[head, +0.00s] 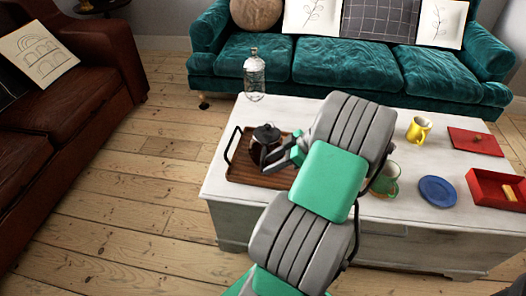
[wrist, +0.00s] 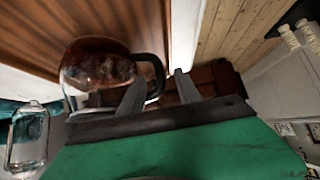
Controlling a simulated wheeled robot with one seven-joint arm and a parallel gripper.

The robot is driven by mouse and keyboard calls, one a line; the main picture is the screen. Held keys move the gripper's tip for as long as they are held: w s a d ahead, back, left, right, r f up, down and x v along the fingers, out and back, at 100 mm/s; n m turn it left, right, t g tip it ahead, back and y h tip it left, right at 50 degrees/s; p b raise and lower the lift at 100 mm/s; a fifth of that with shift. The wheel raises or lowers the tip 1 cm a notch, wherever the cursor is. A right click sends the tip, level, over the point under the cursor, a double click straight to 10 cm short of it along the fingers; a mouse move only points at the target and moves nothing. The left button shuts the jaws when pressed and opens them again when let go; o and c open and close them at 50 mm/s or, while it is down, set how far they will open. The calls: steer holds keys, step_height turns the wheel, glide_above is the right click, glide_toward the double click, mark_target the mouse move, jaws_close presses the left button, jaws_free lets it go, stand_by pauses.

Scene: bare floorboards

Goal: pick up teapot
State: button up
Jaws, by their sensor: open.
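The teapot (head: 266,138) has a clear glass body with dark contents and a black lid and handle. It stands on the wooden tray (head: 236,172) at the left of the white table. My gripper (head: 276,158) is at its near right side and hides part of it. In the wrist view the teapot (wrist: 92,72) is left of the fingers, and its black handle shows between the open fingertips (wrist: 160,80). I cannot tell whether a finger touches the handle.
A glass bottle (head: 254,80) stands on the white table (head: 300,105) behind the tray. To the right are a yellow mug (head: 418,130), a green mug (head: 385,180), a blue plate (head: 437,191), a red box (head: 495,190) and its red lid (head: 474,142). A teal sofa (head: 345,65) is behind.

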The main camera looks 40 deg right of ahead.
mark_target(262, 167)
steer(key=b+x, duration=0.1)
steer(key=x, duration=0.3)
steer(key=shift+w+a+f+b, duration=0.1)
steer(key=shift+w+f+b, duration=0.15)
steer(key=shift+b, duration=0.1)
jaws_close()
steer(key=shift+r, duration=0.15)
stand_by(0.8)
